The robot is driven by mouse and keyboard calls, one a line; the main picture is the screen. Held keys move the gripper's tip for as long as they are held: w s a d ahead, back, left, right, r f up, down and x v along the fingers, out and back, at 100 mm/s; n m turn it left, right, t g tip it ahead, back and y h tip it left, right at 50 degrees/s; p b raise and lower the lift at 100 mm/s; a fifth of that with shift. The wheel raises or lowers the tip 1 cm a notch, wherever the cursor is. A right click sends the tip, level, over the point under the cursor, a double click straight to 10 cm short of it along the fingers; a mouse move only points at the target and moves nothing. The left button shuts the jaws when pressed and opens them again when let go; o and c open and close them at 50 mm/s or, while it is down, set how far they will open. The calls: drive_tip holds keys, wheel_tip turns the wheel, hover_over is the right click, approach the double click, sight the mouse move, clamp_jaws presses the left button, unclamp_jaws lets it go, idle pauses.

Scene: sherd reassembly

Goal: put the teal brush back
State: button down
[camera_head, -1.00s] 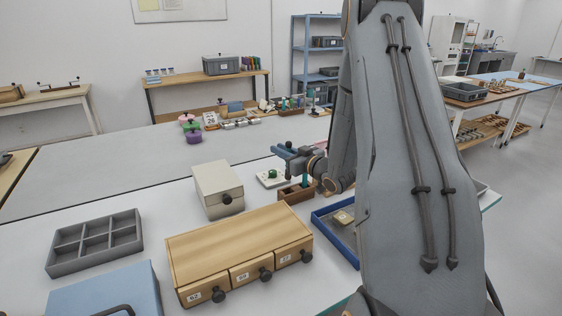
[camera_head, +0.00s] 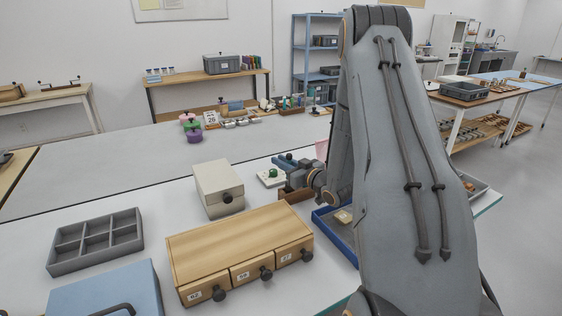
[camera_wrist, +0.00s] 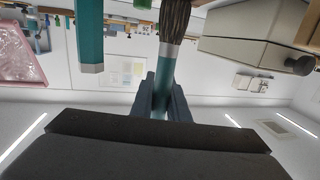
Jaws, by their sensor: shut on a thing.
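The teal brush (camera_wrist: 165,70) is between the two fingers of my gripper (camera_wrist: 162,100) in the wrist view, with a pale metal collar and dark bristles at the top of that picture. My gripper is shut on its handle. In the head view, my gripper (camera_head: 286,166) is over the brown wooden holder (camera_head: 292,195), which is mostly hidden by my gripper and arm. Whether the brush touches the holder cannot be told. Another teal upright piece (camera_wrist: 90,35) shows to the left of the brush in the wrist view.
A beige box (camera_head: 218,188) and a wooden drawer unit (camera_head: 235,240) stand left of my gripper. A white block with a green knob (camera_head: 270,177) is close by. A blue tray (camera_head: 338,228) lies in front, partly behind my arm. A pink object (camera_wrist: 25,55) is left in the wrist view.

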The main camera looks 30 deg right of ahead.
drive_tip(key=c, duration=1.7)
unclamp_jaws()
drive_tip(key=r+b+v, duration=0.1)
drive_tip(key=v, duration=1.1)
drive_tip(key=s+a+f+g+h, duration=0.1)
drive_tip(key=s+a+g, duration=0.2)
drive_tip(key=a, duration=0.1)
drive_tip(key=s+a+m+g+h, duration=0.1)
drive_tip(key=s+a+g+h, duration=0.1)
drive_tip(key=a+g, duration=0.2)
drive_tip(key=s+a+f+m+g+h, duration=0.1)
drive_tip(key=s+a+g, duration=0.2)
drive_tip(key=a+g, duration=0.1)
drive_tip(key=shift+s+a+f+h, duration=0.2)
drive_tip(key=shift+s+f+h, duration=0.15)
drive_tip(key=shift+h, duration=0.05)
drive_tip(key=s+a+g, duration=0.2)
drive_tip(key=s+a, duration=0.1)
drive_tip(key=s, duration=0.2)
drive_tip(key=s+a+r+g, duration=0.1)
drive_tip(key=s+a, duration=0.2)
drive_tip(key=s, duration=0.1)
drive_tip(key=s+a+r+g+y, duration=0.1)
drive_tip(key=s+a+g, duration=0.1)
drive_tip(key=s, duration=0.3)
drive_tip(key=shift+s+a+m+g, duration=0.3)
drive_tip(key=shift+s+a, duration=0.05)
drive_tip(key=shift+a, duration=0.45)
